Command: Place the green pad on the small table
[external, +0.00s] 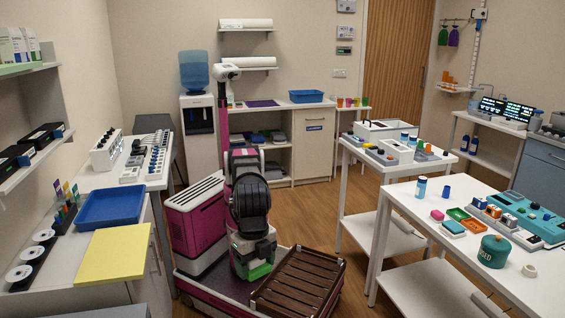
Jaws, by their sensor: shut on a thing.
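My gripper (256,258) points down over my own base, low in the middle of the external view. A bright green block-like piece, the green pad (258,271), shows at the fingertips, and my gripper is shut on it. The fingers are partly hidden by the wrist. Two white tables could be the small table: one in the middle right (352,146), with a lower shelf, and a larger one at the front right (400,200). I cannot tell which is meant. Both stand apart from my gripper, to its right.
A brown slatted tray (300,283) lies on my base just right of my gripper. The middle table holds a white box (385,130) and small items. The front table holds a teal pot (494,251) and coloured trays; its front left is bare. Wooden floor lies between.

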